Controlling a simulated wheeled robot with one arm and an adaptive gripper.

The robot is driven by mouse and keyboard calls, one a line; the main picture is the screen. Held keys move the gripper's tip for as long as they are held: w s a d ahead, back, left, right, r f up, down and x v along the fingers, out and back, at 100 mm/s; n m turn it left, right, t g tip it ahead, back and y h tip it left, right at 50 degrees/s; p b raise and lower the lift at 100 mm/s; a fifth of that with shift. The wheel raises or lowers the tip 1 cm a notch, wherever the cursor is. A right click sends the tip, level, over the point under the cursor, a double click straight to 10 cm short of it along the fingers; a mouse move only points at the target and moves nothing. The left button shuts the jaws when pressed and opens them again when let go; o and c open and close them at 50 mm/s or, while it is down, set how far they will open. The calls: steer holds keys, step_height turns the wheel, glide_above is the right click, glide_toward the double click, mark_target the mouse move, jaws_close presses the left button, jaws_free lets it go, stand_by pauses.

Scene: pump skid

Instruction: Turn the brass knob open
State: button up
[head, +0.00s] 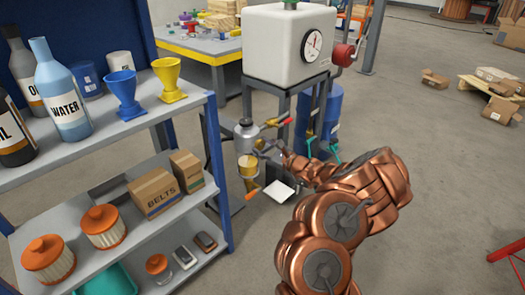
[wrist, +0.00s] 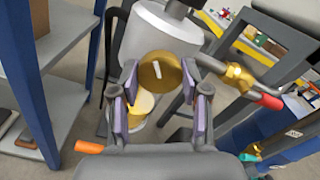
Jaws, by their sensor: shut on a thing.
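The brass knob (wrist: 160,71) is a round brass disc in the middle of the wrist view, in front of a grey cylindrical vessel (wrist: 160,35). My gripper (wrist: 161,88) has one purple-padded finger on each side of the knob and is shut on it. In the head view my copper arm reaches in from the lower right, and my gripper (head: 272,152) is at the vessel (head: 246,136) beneath the white tank. The knob is too small or hidden to make out in the head view.
A red-handled brass valve (wrist: 240,78) is close on the right in the wrist view. An orange handle (wrist: 90,147) is at lower left. A shelf unit (head: 212,150) stands left of the skid. The white tank (head: 285,45) with a gauge is above.

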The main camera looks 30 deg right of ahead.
steer(key=n+b, duration=0.2)
steer(key=b, duration=0.1)
steer(key=shift+f+n, duration=0.25)
steer(key=shift+n, duration=0.15)
steer(key=n+b, duration=0.3)
steer(key=b, duration=0.3)
steer(key=shift+a+f+n, duration=0.1)
steer(key=shift+n, duration=0.2)
steer(key=n+b, duration=0.2)
steer(key=shift+b, duration=0.4)
steer(key=shift+r+n+b, duration=0.35)
steer(key=shift+n+b, duration=0.45)
steer(key=shift+n, duration=0.4)
steer(key=o, duration=1.1)
steer(key=shift+o, duration=0.2)
